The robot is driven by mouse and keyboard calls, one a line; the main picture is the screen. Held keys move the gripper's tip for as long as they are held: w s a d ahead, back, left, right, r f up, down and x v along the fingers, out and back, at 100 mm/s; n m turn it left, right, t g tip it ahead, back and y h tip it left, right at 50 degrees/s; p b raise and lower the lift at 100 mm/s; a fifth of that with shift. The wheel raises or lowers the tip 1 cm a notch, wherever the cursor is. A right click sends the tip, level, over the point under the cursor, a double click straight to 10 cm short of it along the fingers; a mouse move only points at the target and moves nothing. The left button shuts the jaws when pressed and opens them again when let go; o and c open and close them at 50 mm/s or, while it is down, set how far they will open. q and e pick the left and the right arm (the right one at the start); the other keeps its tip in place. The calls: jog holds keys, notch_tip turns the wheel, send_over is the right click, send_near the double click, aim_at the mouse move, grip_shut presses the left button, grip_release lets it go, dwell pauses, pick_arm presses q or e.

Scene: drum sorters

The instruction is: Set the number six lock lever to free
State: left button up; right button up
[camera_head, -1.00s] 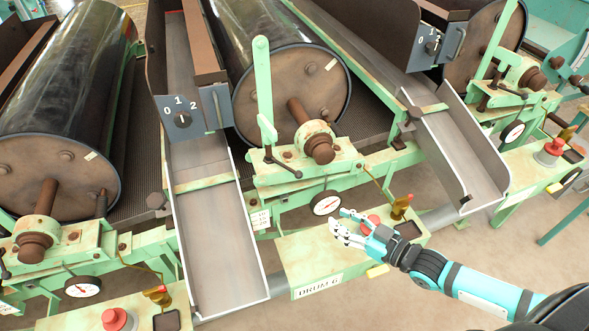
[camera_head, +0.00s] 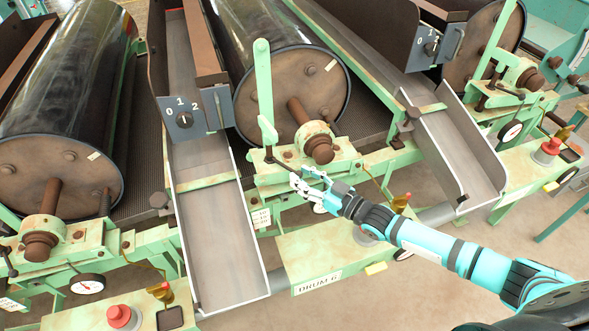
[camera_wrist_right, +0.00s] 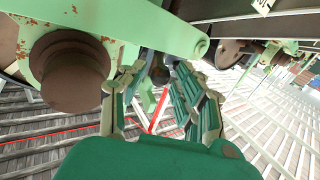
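The drum 6 station carries the label DRUM 6 (camera_head: 317,284) on its green front box. Above it are a bearing block with a brown shaft end (camera_head: 319,148), a tall green lever (camera_head: 264,85) and a small dark lever (camera_head: 283,165) at the block's left front. I cannot tell for certain which is the lock lever. My right gripper (camera_head: 302,182) is open, just in front of the block and close to the dark lever's lower end; contact cannot be made out. In the right wrist view its fingers (camera_wrist_right: 158,105) are spread, below a green bar and beside a brown shaft end (camera_wrist_right: 70,72). My left gripper is not in view.
A metal chute (camera_head: 222,240) stands left of the station, and another (camera_head: 462,150) right. A 0-1-2 selector plate (camera_head: 184,119) is above the left chute.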

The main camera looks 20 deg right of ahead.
aim_at(295, 172)
jog(key=shift+x, duration=1.65)
grip_shut()
